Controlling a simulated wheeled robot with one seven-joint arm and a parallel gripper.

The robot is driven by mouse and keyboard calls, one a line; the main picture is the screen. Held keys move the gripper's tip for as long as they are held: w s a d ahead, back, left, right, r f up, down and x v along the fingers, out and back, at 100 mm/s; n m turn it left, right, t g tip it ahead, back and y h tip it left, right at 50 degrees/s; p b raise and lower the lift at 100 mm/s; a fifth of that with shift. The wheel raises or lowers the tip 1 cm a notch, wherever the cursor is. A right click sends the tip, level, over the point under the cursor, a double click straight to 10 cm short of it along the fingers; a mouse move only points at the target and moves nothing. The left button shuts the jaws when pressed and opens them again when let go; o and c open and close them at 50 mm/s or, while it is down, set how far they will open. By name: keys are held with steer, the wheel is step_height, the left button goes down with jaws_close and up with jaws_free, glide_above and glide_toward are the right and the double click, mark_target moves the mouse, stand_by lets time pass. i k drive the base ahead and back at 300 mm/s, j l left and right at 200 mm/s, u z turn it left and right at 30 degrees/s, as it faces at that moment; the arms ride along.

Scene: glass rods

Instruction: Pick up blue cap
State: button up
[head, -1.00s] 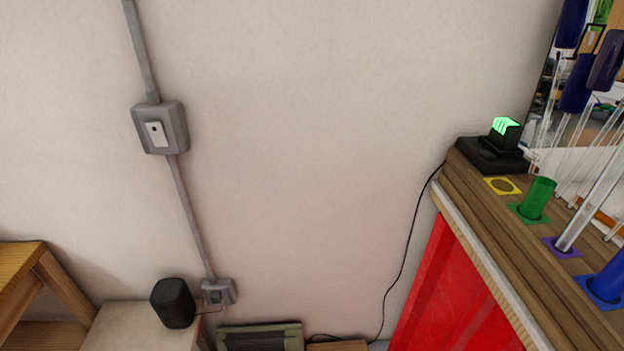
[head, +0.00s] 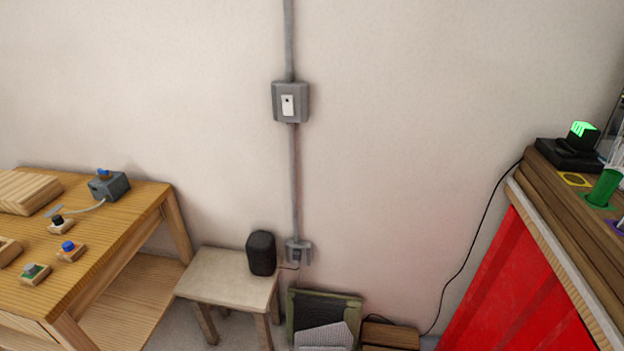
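Two small blue pieces show on the wooden table at the left. One blue piece (head: 68,246) sits on a small wooden block near the middle of the table top. Another blue piece (head: 103,173) is on top of a grey box (head: 109,188) near the back edge. They are too small to tell for certain which is the blue cap. My gripper is not in view.
The wooden table (head: 150,200) also holds small blocks with a black (head: 57,220) and a grey piece (head: 30,270). A low stool (head: 225,275) with a black speaker (head: 261,254) stands beside it. A red-sided bench (head: 525,290) bears a green tube (head: 604,187).

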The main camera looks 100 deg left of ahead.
mark_target(68, 246)
steer(key=u, duration=4.1)
steer(key=k+z, duration=0.25)
steer(key=k, duration=0.35)
steer(key=k+z, duration=0.2)
steer(key=k, duration=0.35)
steer(key=k+l+z, duration=0.25)
steer(key=k, duration=0.3)
steer(key=j+z, duration=0.3)
steer(key=j, duration=0.45)
steer(key=i+j, duration=0.2)
steer(key=j, duration=0.4)
steer(key=i+j, duration=0.2)
steer(key=j, duration=0.4)
steer(key=i+j, duration=0.2)
steer(key=j, duration=0.35)
steer(key=i+j, duration=0.2)
steer(key=j, duration=0.4)
steer(key=i+j+z, duration=0.1)
steer(key=j, duration=0.5)
steer(key=i+j, duration=0.3)
steer(key=j, duration=0.3)
steer(key=i+j, duration=0.15)
steer(key=j, duration=0.45)
steer(key=i+j, duration=0.2)
steer(key=j, duration=0.4)
